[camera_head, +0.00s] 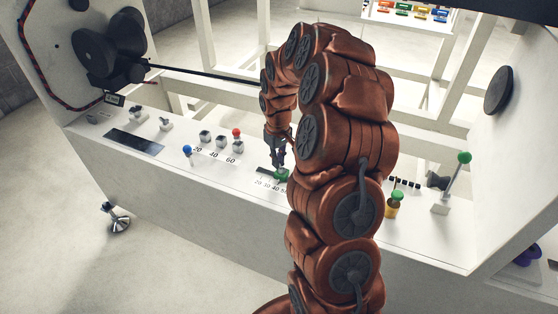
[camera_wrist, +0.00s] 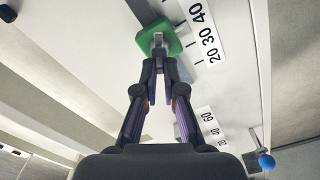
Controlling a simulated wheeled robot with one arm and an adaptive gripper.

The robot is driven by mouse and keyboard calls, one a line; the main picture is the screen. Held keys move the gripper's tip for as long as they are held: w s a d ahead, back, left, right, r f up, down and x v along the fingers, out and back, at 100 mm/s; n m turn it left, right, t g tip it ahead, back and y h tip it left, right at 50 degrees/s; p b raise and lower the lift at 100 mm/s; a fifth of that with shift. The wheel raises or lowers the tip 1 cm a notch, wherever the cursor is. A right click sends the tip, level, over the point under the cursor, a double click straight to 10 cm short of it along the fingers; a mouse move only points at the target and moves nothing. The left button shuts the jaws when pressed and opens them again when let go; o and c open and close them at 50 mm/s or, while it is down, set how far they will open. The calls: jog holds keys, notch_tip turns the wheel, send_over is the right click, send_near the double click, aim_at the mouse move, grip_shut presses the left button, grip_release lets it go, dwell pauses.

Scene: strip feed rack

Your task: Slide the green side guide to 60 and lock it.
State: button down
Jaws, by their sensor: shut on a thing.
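In the wrist view the green guide (camera_wrist: 150,38) is a block with a small grey upright piece, next to the scale (camera_wrist: 205,32). My gripper (camera_head: 277,163) reaches down to the guide from above. In the wrist view my gripper (camera_wrist: 158,62) has its fingertips closed together on the grey piece. My arm hides the scale's right part. I cannot read the guide's exact value or tell whether it is locked.
Left of the guide are a blue-knobbed slider (camera_head: 187,150), a red-knobbed one (camera_head: 236,133) and a 20-40-60 scale (camera_head: 215,155). To the right are a green-topped amber knob (camera_head: 394,205) and a green-balled lever (camera_head: 463,158). Dark rollers (camera_head: 110,50) stand at the upper left.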

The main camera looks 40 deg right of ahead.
jog(key=shift+a+n, duration=0.15)
jog(key=shift+n, duration=0.75)
jog(key=c, duration=1.3)
grip_release()
jog(key=shift+r, duration=0.1)
notch_tip(320, 180, up, 12)
jog(key=shift+s+f, duration=0.1)
